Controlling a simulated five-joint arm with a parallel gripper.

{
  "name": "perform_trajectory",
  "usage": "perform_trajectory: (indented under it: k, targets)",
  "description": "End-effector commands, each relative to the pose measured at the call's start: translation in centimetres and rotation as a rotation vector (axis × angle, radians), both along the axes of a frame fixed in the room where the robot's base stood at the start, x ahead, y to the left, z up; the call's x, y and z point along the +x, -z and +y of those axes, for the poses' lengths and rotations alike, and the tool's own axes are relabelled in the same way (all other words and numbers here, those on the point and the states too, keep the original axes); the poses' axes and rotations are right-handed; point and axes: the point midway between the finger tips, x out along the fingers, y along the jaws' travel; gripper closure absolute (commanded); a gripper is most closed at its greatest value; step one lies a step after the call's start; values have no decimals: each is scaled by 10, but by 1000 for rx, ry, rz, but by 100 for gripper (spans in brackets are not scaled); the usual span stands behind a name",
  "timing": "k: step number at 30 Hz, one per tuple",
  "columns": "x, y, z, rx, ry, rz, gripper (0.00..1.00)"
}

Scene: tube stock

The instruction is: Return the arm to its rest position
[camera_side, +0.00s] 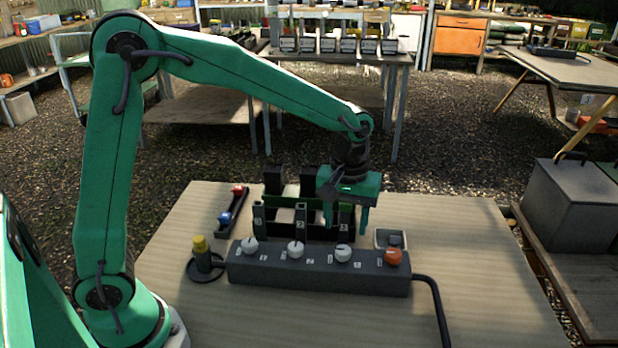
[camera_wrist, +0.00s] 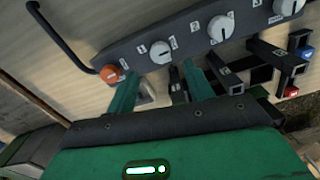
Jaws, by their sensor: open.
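My gripper (camera_side: 347,218) hangs at the end of my green arm, pointing down over the right end of a dark rack (camera_side: 278,228) with numbered slots. Its two green fingers are apart, and nothing shows between them. In the wrist view the open fingers (camera_wrist: 160,78) reach toward a dark grey control box with white knobs and an orange knob. The right part of the rack is partly hidden behind the gripper. The arm is stretched out over the wooden table, away from its base at the left.
The control box (camera_side: 318,283) lies in front of the rack, its cable running off the right end. A yellow-topped post (camera_side: 201,245) stands on a round dark base at left. A narrow tray (camera_side: 233,212) holds red and blue pieces. A small pale tray (camera_side: 379,233) sits right; the table's right is clear.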

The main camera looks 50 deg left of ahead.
Motion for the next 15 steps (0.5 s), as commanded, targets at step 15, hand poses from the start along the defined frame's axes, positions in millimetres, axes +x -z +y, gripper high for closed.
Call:
perform_trajectory:
  k: [15]
  targets:
    - [0,-11,0,0,0,0,48]
